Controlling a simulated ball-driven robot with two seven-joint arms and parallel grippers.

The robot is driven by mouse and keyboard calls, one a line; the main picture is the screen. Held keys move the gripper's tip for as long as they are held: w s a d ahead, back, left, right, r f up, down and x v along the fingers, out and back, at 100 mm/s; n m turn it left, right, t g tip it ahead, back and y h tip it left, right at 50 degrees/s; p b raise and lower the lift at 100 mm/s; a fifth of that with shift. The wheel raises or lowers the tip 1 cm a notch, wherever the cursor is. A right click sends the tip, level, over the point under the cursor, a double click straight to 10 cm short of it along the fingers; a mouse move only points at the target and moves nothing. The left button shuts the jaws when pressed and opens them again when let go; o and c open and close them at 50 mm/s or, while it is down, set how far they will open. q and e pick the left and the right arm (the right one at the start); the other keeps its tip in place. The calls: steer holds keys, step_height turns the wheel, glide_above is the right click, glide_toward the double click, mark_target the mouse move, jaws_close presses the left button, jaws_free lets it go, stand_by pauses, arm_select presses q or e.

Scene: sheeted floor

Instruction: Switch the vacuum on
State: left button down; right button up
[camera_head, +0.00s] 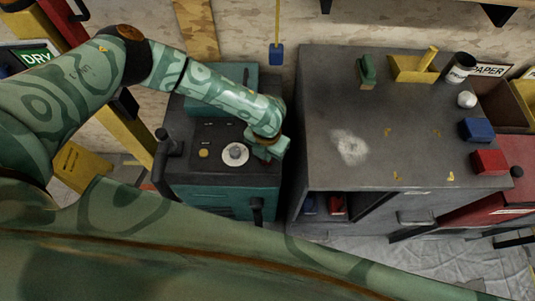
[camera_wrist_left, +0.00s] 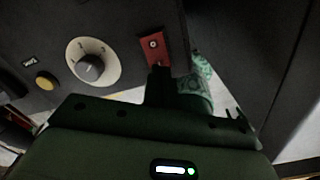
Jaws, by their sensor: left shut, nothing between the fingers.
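The vacuum is a teal unit with a dark top panel (camera_head: 190,175), left of the grey bench in the head view. A round white dial (camera_head: 235,154) with a grey knob and a yellow button (camera_head: 203,153) sit on the panel. The wrist view shows the dial (camera_wrist_left: 92,62), the yellow button (camera_wrist_left: 45,80) and a red switch plate (camera_wrist_left: 153,47) with a small round mark. My left gripper (camera_head: 264,156) is shut and empty at the panel's right side. In the wrist view its fingertips (camera_wrist_left: 162,78) lie at the red plate's lower edge; contact cannot be told. The red plate is hidden in the head view.
The grey bench (camera_head: 345,95) stands close on the right, with a narrow gap between. It bears a green-handled brush (camera_head: 366,71), a yellow box (camera_head: 414,69) and blue and red blocks.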

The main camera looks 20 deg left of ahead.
arm_select(q)
steer(key=shift+f+b, duration=0.55)
steer(key=shift+f, duration=0.25)
stand_by(0.4)
step_height(320, 180, up, 7)
steer(key=p, duration=0.6)
steer(key=shift+r, duration=0.1)
stand_by(0.4)
